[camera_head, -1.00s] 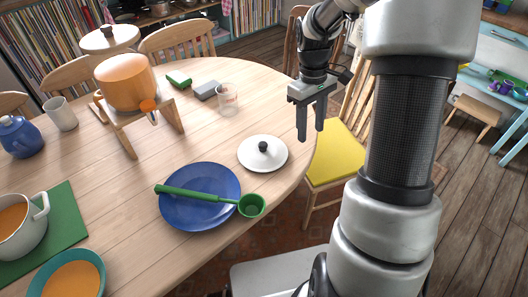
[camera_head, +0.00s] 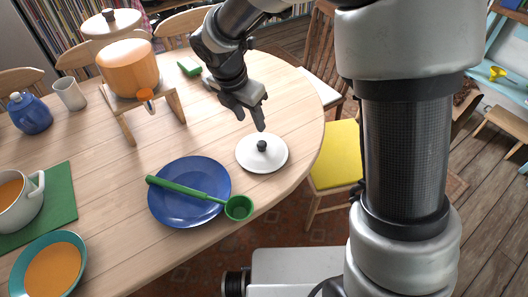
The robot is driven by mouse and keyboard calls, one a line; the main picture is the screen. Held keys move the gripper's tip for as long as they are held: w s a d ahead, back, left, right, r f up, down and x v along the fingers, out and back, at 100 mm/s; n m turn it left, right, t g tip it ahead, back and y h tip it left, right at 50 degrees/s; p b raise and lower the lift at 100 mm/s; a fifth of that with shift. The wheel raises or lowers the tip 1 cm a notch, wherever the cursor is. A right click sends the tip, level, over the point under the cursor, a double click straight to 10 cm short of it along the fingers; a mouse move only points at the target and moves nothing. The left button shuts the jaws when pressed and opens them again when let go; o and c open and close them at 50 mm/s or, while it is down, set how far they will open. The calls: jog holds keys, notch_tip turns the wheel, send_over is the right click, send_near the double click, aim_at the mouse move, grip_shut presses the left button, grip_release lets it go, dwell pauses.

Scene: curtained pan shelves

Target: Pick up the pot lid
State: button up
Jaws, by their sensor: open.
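The pot lid (camera_head: 251,158) is a white disc with a black knob (camera_head: 262,146). It lies on the wooden table near the right edge. My gripper (camera_head: 251,122) points downward just behind and slightly left of the knob in the picture, apart from it. The fingers are open and hold nothing. The exact height of the fingertips over the lid is hard to tell.
A blue plate (camera_head: 180,212) with a green ladle (camera_head: 239,207) across it lies left of the lid. An orange pot (camera_head: 128,68) stands on a wooden stand behind. A yellow-seated chair (camera_head: 337,160) is at the table's right edge. Table surface between is clear.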

jog(key=b, duration=0.1)
send_over(262, 143)
jog(key=s+a, duration=0.1)
jog(key=a, duration=0.1)
notch_tip(262, 143, down, 7)
jog(key=shift+s+r, duration=0.1)
jog(key=shift+s+d+b+x, duration=0.15)
jog(key=shift+b+x, duration=0.35)
jog(key=shift+x, duration=0.9)
jog(key=shift+s+d+b+x, duration=0.15)
jog(key=shift+b+x, duration=0.3)
jog(key=shift+x, duration=0.9)
jog(key=shift+c, duration=0.2)
jog(key=shift+w, duration=0.1)
grip_shut()
